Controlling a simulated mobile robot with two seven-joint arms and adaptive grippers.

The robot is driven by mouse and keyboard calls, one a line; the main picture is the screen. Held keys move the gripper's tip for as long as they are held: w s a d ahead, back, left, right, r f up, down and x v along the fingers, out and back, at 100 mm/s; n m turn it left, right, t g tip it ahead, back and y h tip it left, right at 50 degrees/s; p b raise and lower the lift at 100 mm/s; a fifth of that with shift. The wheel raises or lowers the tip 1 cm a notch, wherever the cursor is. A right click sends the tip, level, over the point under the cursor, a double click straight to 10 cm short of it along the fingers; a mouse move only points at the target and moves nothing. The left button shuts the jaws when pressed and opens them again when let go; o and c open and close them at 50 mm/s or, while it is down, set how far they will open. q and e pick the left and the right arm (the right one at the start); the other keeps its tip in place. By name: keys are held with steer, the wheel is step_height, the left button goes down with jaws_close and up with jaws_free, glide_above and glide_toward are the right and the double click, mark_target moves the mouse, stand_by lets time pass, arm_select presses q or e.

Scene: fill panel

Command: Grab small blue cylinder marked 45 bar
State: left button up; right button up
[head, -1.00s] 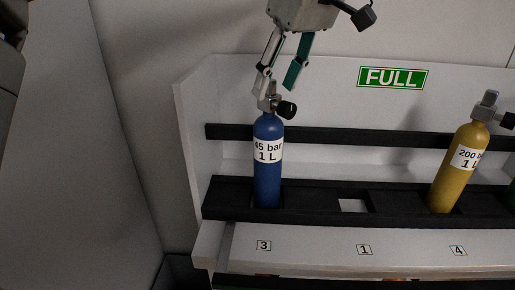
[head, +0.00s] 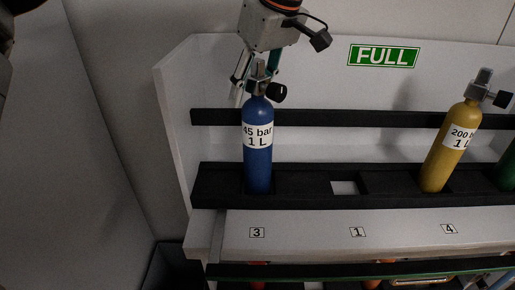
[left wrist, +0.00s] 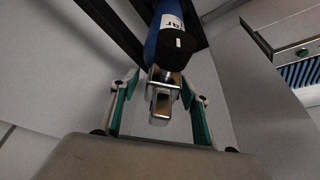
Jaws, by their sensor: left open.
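The small blue cylinder (head: 258,165), marked "45 bar 1 L", stands upright in the rack slot above label 3. It has a grey metal valve on top and a black knob on its right. My left gripper (head: 255,92) is at the height of the valve, partly hidden behind it in the head view. In the left wrist view the open fingers (left wrist: 158,110) stand on either side of the valve (left wrist: 160,100), with gaps visible. The cylinder's blue body (left wrist: 168,22) shows beyond the black knob. My right gripper is not in view.
A yellow cylinder (head: 452,145) marked 200 leans in the slot above label 4. A green cylinder (head: 507,170) is cut off at the right edge. An empty slot (head: 344,187) lies between blue and yellow. A black rail (head: 340,119) runs behind them, under a FULL sign (head: 383,56).

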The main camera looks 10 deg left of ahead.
arm_select(q)
jaws_close()
steer(key=shift+r, duration=0.1)
